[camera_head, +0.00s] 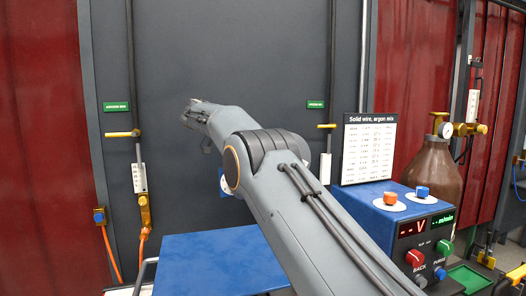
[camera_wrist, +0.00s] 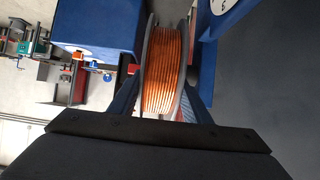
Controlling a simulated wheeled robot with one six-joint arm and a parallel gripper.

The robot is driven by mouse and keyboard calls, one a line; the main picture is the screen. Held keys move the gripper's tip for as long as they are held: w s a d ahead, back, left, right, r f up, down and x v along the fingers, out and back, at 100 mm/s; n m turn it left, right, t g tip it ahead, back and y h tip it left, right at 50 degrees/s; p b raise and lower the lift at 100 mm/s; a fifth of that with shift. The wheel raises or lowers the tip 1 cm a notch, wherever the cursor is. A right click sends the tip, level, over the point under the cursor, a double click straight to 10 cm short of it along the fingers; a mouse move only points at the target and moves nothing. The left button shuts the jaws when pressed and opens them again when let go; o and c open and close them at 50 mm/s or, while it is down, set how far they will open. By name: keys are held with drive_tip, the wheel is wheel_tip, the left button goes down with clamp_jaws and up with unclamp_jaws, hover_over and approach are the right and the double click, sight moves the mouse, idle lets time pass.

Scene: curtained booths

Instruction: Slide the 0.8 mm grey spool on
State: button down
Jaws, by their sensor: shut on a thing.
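A spool (camera_wrist: 165,75) with copper-coloured wire and grey flanges stands upright on edge between the blue fingers of my gripper (camera_wrist: 160,100) in the wrist view. My gripper is shut on it. I cannot read a size mark on the spool. In the head view my arm reaches forward and left toward the dark wall, with its far end (camera_head: 200,108) in front of the wall. The spool cannot be made out there. No spindle for the spool can be clearly picked out in either view.
A blue welding unit (camera_head: 372,207) with knobs and displays stands right of my arm, before a wire chart (camera_head: 368,148). A brown gas cylinder (camera_head: 433,172) stands behind it. A blue flat top (camera_head: 205,262) lies below my arm. Red curtains (camera_head: 38,150) flank the dark wall (camera_head: 240,60).

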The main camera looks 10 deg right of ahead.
drive_tip(key=shift+w+r+p, duration=0.15)
drive_tip(key=shift+p, duration=0.15)
drive_tip(key=c, duration=0.9)
unclamp_jaws()
drive_tip(key=shift+f, duration=0.25)
